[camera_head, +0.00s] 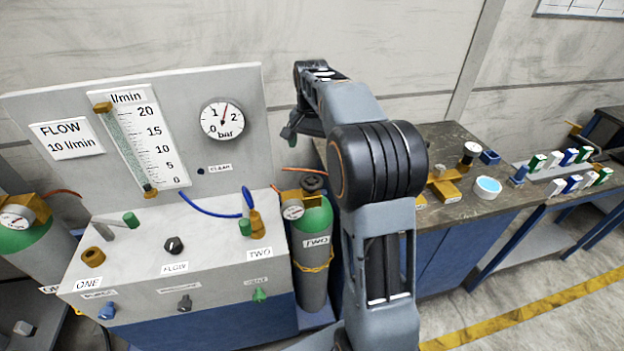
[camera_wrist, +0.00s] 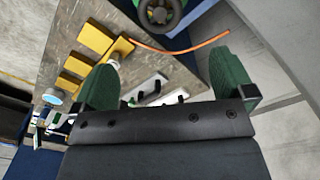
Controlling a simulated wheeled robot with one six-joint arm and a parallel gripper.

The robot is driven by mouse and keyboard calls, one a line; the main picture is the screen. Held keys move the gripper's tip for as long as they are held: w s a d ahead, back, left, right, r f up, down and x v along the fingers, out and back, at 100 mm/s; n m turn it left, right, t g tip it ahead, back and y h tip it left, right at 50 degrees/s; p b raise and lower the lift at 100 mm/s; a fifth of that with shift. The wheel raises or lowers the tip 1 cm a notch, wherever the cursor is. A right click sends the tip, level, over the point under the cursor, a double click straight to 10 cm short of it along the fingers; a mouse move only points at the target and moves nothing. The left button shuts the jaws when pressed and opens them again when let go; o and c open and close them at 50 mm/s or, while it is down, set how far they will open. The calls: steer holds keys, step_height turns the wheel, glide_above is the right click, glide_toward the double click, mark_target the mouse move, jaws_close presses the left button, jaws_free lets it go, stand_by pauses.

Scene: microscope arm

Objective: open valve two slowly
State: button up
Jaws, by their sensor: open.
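A grey gas cylinder with a green shoulder (camera_head: 313,222), labelled TWO, stands right of the panel bench. Its dark round handwheel (camera_head: 313,184) is on top, beside a brass fitting with a gauge (camera_head: 292,210). The bench also has a brass port with a green lever (camera_head: 245,227) near a TWO label.
The grey panel (camera_head: 240,100) carries a flow tube (camera_head: 140,140) and a bar gauge (camera_head: 222,119). A blue hose (camera_head: 210,211) loops over the bench. A dark worktop (camera_head: 440,140) with brass blocks is at right. An orange hose (camera_wrist: 185,48) crosses the wrist view.

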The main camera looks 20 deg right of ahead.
mark_target(311, 181)
step_height(311, 181, down, 12)
steer(key=shift+f, duration=0.2)
stand_by(0.4)
steer(key=c, duration=0.9)
steer(key=shift+r+n, duration=0.1)
steer(key=shift+n, duration=2.8)
steer(key=o, duration=0.9)
